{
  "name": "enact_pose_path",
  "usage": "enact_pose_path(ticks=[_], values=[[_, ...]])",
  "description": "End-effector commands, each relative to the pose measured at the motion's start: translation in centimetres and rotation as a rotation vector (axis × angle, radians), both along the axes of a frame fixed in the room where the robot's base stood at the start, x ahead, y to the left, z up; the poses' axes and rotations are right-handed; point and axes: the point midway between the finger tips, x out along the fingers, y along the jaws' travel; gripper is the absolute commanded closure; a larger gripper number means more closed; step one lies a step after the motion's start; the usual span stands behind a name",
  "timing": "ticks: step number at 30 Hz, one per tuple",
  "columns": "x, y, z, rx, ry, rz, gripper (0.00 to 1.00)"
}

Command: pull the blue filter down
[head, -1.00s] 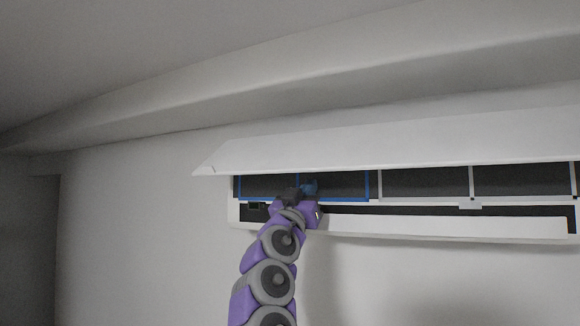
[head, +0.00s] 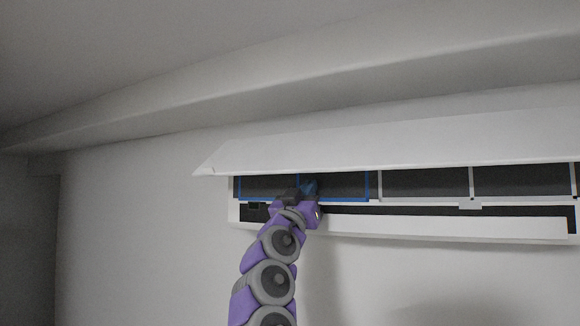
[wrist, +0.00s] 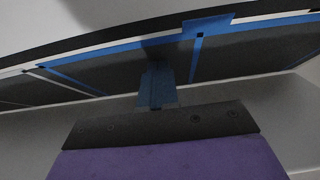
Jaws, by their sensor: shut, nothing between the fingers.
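The blue-framed filter (head: 345,185) with dark mesh sits in the left part of the wall unit, under the raised front panel. In the wrist view its blue frame (wrist: 105,54) runs across the upper part, with a blue tab (wrist: 207,25) at the top. My gripper (head: 309,187) is at the filter's lower edge in the head view, near its middle bar. Its blue fingers (wrist: 157,85) are shut and empty in the wrist view, just below the frame and left of the tab. I cannot tell whether they touch the filter.
The white front panel (head: 400,145) slopes out above the filter. A second, grey-framed filter section (head: 425,182) lies to the right. A white lower strip (head: 450,227) runs along the bottom of the unit. The wall (head: 150,230) to the left is clear.

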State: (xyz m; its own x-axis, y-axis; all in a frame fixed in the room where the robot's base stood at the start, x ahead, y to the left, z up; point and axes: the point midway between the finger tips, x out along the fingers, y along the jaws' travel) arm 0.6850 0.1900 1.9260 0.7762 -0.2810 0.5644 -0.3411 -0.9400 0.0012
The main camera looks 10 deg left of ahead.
Motion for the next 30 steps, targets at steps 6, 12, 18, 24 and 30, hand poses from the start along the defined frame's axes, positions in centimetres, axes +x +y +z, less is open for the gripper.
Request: enact_pose_path(ticks=[6,12,18,24,30], values=[[0.2,-0.1,0.0,0.0,0.001,0.0,1.0],[0.3,-0.2,-0.3,0.0,0.002,-0.001,1.0],[0.4,-0.2,-0.8,0.0,0.002,-0.001,1.0],[0.4,-0.3,-1.2,0.001,0.002,-0.002,1.0],[0.4,-0.3,-1.7,0.002,0.003,-0.001,1.0]])
